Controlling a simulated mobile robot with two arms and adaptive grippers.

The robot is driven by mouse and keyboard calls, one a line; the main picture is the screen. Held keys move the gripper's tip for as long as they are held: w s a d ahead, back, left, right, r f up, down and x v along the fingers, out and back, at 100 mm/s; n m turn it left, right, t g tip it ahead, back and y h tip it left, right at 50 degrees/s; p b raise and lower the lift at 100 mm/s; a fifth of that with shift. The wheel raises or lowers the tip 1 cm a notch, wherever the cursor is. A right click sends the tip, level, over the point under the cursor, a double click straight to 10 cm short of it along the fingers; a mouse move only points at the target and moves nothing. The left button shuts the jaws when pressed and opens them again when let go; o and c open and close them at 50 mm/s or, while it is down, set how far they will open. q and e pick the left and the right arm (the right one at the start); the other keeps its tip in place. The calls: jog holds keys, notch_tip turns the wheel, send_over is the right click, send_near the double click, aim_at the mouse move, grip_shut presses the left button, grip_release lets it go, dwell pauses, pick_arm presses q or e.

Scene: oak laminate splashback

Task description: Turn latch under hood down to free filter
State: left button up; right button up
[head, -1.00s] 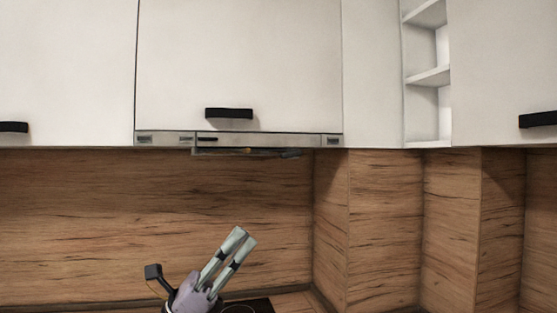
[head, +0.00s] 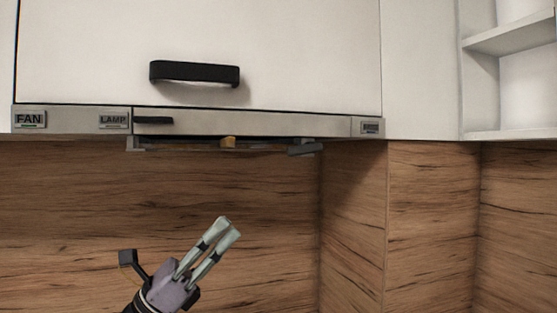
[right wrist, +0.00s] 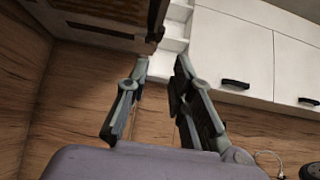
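The hood (head: 250,122) is a slim metal strip under the white wall cabinet in the head view. Beneath it hang dark filter parts (head: 185,144), a small yellow-orange piece (head: 228,142) near the middle and a grey piece (head: 305,148) at the right. Which piece is the latch is not clear. My right gripper (head: 228,226) is below the hood, pointing up and right, apart from it. Its two fingers stand apart with nothing between them, as the right wrist view (right wrist: 162,65) also shows. The hood's underside (right wrist: 95,8) shows there at upper left. My left gripper is out of view.
The white cabinet door (head: 280,50) with a black handle (head: 195,72) is above the hood. The oak splashback (head: 80,210) stands behind and juts out at the right. Open shelves (head: 510,38) are at upper right. The space between gripper and hood is clear.

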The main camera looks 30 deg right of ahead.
aim_at(302, 149)
pick_arm(q)
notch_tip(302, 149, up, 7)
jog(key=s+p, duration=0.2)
jog(key=p, duration=0.5)
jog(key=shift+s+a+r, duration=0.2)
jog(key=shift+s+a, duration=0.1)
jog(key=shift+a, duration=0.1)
pick_arm(e)
jog(key=x, duration=1.7)
jog(key=shift+s+d+r, duration=0.15)
jog(key=shift+d, duration=0.05)
jog(key=shift+c, duration=0.2)
grip_shut()
